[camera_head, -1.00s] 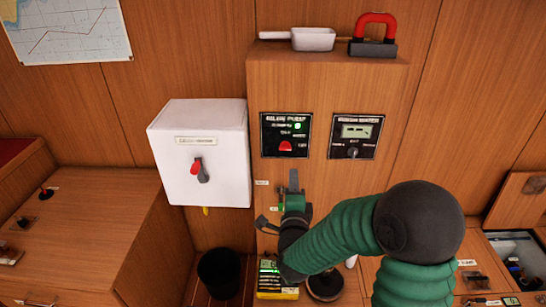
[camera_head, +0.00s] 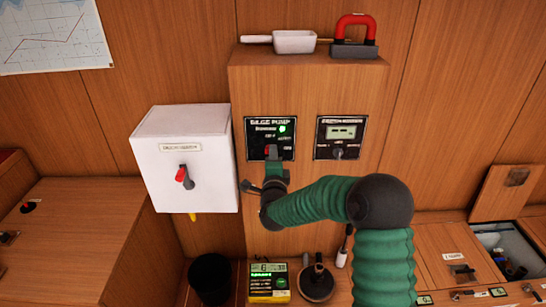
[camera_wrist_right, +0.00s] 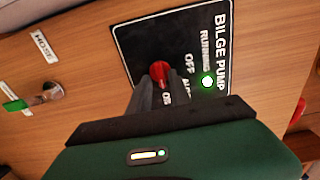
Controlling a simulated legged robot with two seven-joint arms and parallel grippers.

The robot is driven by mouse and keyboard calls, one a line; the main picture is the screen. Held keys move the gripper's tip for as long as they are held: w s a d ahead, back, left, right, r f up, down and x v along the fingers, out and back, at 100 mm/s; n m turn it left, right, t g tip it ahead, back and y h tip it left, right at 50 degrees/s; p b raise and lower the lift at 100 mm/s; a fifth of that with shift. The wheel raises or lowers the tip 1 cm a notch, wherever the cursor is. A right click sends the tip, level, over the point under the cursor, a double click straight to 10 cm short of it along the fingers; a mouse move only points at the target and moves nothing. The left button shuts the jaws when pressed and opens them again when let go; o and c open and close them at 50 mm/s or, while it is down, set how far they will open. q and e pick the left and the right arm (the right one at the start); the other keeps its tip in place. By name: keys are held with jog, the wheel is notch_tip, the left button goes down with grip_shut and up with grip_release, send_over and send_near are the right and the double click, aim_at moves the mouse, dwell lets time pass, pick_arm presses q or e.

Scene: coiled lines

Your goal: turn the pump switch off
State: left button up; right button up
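The black bilge pump panel (camera_head: 256,126) is on the front of the wooden cabinet; its green running light (camera_head: 282,129) is lit. The red pump switch (camera_head: 271,148) sits low on the panel, partly hidden by my right gripper (camera_head: 271,155). In the right wrist view the dark fingers of my right gripper (camera_wrist_right: 159,82) are close together at the red switch (camera_wrist_right: 158,70). They seem to touch it; a firm hold on it cannot be made out. The words OFF and ON are readable beside the switch. My left gripper is not in view.
A second panel with a display (camera_head: 340,134) is to the right. A white box (camera_head: 185,160) with a red-and-grey handle is at left. A scoop (camera_head: 294,42) and red-handled block (camera_head: 355,48) lie on top. A black bin (camera_head: 210,278) and yellow device (camera_head: 268,284) stand below.

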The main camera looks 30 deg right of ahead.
jog(key=shift+w+a, duration=0.2)
jog(key=shift+a, duration=0.5)
grip_shut()
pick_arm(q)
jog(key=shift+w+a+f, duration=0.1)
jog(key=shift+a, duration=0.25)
pick_arm(e)
jog(key=shift+s+d, duration=0.1)
jog(key=shift+d, duration=0.25)
